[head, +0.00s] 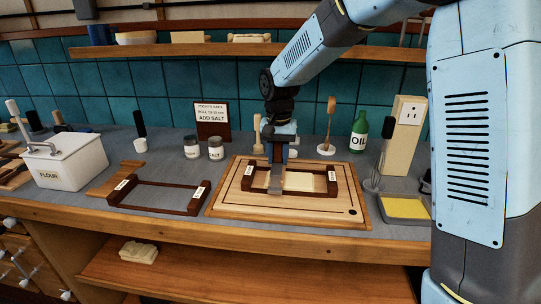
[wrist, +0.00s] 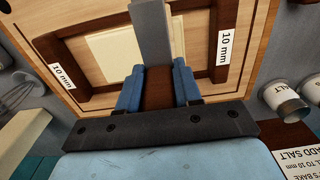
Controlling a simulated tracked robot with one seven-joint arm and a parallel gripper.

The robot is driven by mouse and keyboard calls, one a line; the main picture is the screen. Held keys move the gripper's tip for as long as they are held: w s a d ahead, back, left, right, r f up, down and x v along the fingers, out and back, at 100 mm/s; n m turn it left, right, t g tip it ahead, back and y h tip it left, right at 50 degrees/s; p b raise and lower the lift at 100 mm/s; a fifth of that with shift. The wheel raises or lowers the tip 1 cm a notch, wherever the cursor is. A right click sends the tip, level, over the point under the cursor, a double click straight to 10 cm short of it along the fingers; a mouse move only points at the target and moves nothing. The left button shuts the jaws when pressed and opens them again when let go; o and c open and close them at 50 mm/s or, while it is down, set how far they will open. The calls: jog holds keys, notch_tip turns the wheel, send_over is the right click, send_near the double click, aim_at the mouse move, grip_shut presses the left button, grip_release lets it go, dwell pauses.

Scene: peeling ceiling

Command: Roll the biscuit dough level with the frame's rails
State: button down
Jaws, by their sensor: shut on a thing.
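The dark brown frame (head: 333,186) lies on a pale wooden board (head: 230,202). Its rails, labelled "10 mm", also show in the wrist view (wrist: 218,72). The biscuit dough (head: 303,182) is a pale flat slab inside the frame, also in the wrist view (wrist: 108,48). I cannot tell its height against the rails. My gripper (head: 279,158) is over the frame's left part, shut on a brown block (wrist: 158,88). A flat grey bar (wrist: 150,35) reaches from there across the dough. The bar hides part of the dough. Whether bar and block are one tool is unclear.
A second brown frame (head: 160,210) lies left of the board. Salt jars (head: 215,148), a sign (head: 212,118) reading "ADD SALT", a flour bin (head: 72,162), an oil bottle (head: 359,135) and a yellow tray (head: 404,209) stand around. Counter between bin and jars is partly free.

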jog(key=shift+d, duration=0.1)
jog(key=shift+s+d, duration=0.1)
jog(key=shift+d, duration=1.8)
jog(key=shift+d, duration=1.75)
jog(key=shift+d, duration=1.7)
jog(key=shift+a+f, duration=0.1)
